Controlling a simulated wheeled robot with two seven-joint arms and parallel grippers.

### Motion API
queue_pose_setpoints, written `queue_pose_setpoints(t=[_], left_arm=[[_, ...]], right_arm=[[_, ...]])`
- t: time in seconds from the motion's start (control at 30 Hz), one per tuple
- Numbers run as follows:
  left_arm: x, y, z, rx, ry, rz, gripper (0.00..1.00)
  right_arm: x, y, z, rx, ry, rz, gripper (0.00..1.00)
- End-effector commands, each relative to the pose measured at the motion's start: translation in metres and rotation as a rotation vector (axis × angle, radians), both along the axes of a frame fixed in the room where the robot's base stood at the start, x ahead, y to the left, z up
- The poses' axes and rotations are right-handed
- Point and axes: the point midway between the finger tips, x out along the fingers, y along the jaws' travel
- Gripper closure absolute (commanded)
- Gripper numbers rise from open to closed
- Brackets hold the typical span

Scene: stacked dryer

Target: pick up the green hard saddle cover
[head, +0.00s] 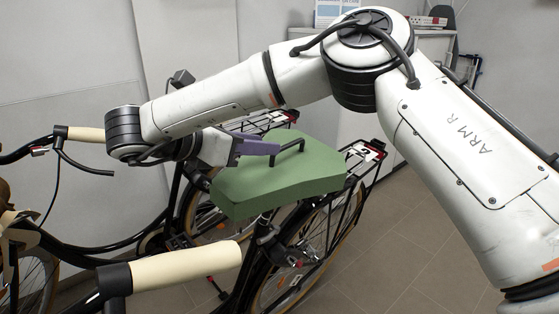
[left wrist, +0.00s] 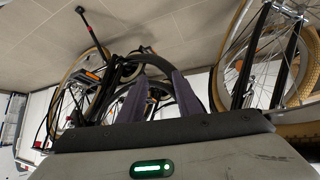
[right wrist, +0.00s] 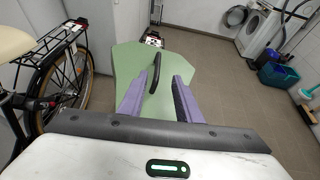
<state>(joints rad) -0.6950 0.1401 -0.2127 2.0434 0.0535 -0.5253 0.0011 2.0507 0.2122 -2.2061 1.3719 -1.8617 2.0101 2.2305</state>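The green hard saddle cover (head: 275,185) is a broad wedge-shaped block with a black loop handle (head: 289,149) on top. In the head view it sits where the nearer bicycle's saddle would be; the saddle is hidden. My right gripper (head: 277,148) reaches over it from the left, its fingertips close to the handle. In the right wrist view, the cover (right wrist: 133,65) lies beyond my right gripper (right wrist: 161,80). Its purple fingers are apart, one each side of the handle; I see no grip. My left gripper (left wrist: 159,75) is open and empty in the left wrist view.
Two bicycles stand side by side. The nearer one's cream handlebar grip (head: 185,265) and rear rack (head: 366,155) flank the cover. A washing machine (right wrist: 262,32) and a blue tub (right wrist: 277,75) stand farther off. Tiled floor (head: 440,245) is clear at the right.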

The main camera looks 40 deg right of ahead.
Motion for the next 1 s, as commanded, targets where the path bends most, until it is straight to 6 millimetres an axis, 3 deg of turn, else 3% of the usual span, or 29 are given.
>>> queue_pose_setpoints(t=[0.13, 0.53, 0.83, 0.87, 1.0], left_arm=[[-0.009, 0.0, -0.005, 0.0, 0.02, 0.0, 0.69], [-0.005, 0.0, -0.005, -0.001, 0.013, 0.0, 0.69], [-0.004, -0.001, -0.004, -0.002, 0.009, 0.0, 0.69], [-0.004, -0.001, -0.004, -0.002, 0.009, 0.0, 0.69], [-0.003, -0.001, -0.004, -0.002, 0.008, 0.0, 0.69]], right_arm=[[0.003, -0.014, -0.007, 0.002, 0.002, -0.001, 0.69], [0.017, -0.056, -0.027, 0.004, 0.002, -0.002, 0.69], [0.018, -0.061, -0.028, 0.0, 0.0, 0.001, 0.69], [0.018, -0.061, -0.028, 0.0, 0.0, 0.001, 0.71], [0.018, -0.061, -0.028, 0.0, 0.0, 0.0, 0.94]])
